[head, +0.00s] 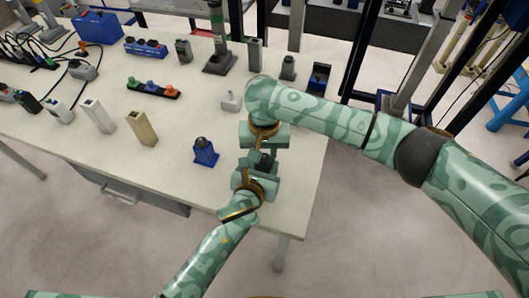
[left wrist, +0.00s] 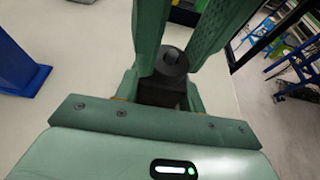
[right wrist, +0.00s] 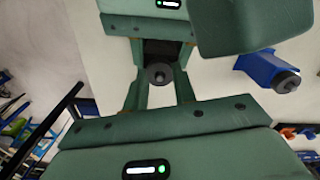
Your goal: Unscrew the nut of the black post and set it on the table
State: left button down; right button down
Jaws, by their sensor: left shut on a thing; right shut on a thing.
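The black post (left wrist: 160,93) is a dark block held off the table between my two grippers near the table's right side. Its round dark nut (right wrist: 160,74) sits at the end toward my right gripper and shows a small centre; it also shows in the left wrist view (left wrist: 172,61). My left gripper (head: 262,167) is shut on the post's block. My right gripper (head: 266,149) comes from the opposite side, with its fingers on both sides of the nut, shut on it. In the head view the post is mostly hidden by the grippers.
A blue post (head: 205,152) with a dark top stands left of the grippers. A small white block (head: 231,101) and tan block (head: 141,128) stand farther off. The table (head: 100,165) is clear at its front, left of my arms.

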jog(key=n, duration=0.5)
jog(key=c, duration=1.1)
grip_release()
jog(key=shift+c, duration=0.2)
jog(key=shift+r, duration=0.1)
